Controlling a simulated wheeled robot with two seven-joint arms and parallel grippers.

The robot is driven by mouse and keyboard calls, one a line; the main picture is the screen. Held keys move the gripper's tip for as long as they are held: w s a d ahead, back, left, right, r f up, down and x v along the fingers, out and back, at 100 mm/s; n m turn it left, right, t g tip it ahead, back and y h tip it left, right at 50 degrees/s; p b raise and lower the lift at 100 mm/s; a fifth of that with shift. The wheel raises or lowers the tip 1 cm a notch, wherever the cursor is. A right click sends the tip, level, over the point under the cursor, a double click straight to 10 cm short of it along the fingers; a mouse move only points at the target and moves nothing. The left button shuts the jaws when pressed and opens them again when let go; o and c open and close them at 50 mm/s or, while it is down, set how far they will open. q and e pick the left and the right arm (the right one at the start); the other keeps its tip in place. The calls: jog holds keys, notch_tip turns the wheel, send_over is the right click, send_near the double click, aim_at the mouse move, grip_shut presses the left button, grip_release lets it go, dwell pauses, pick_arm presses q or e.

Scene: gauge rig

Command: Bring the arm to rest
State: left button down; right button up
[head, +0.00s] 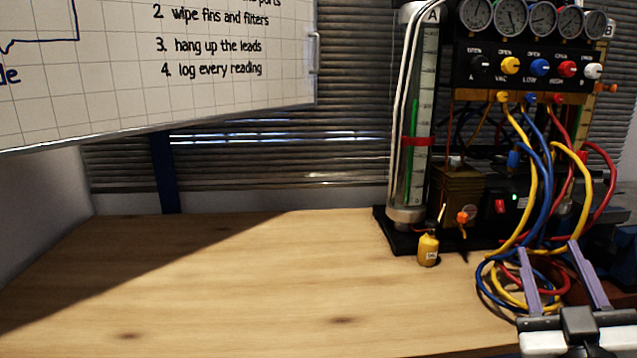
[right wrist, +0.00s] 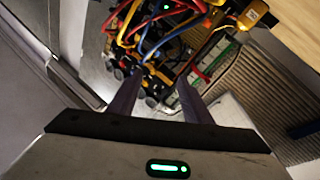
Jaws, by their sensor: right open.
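My right gripper (head: 556,272) is at the lower right of the head view, with its two purple fingers apart and nothing between them. It is in front of the coiled hoses at the table's right side. In the right wrist view its fingers (right wrist: 155,98) are spread and empty, pointing toward the rig and its hoses. I cannot tell the exact gap between the fingers and the hoses. My left gripper does not show in the head view.
The gauge rig (head: 490,208) stands at the back right, with yellow, blue and red hoses (head: 537,190) hanging off it. A small yellow bottle (head: 428,250) stands before it. The wooden table (head: 230,290) is clear at left and middle. A whiteboard (head: 200,75) hangs upper left.

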jog(key=s+a+f+g+y, duration=0.1)
jog(key=s+f+g, duration=0.2)
jog(key=f, duration=0.5)
jog(key=s+a+f+m+g, duration=0.1)
jog(key=s+f+g, duration=0.3)
jog(key=f, duration=0.4)
jog(key=s+a+f+g+y, duration=0.1)
jog(key=s+f+g, duration=0.2)
jog(key=f, duration=0.5)
jog(key=s+a+f+n+g+y, duration=0.1)
jog(key=s+a+f+g+y, duration=0.15)
jog(key=s+a+f, duration=0.4)
jog(key=s+a+f+n+g+y, duration=0.15)
jog(key=s+f+g, duration=0.25)
jog(key=s, duration=0.5)
jog(key=w+a+f+t+y+p, duration=0.2)
jog(key=w+a+f+t+p, duration=0.2)
jog(key=a+p, duration=0.2)
jog(key=shift+a+t+p, duration=0.35)
jog(key=shift+a, duration=0.2)
jog(key=shift+w+m, duration=0.1)
jog(key=shift+m, duration=0.15)
jog(key=shift+r, duration=0.1)
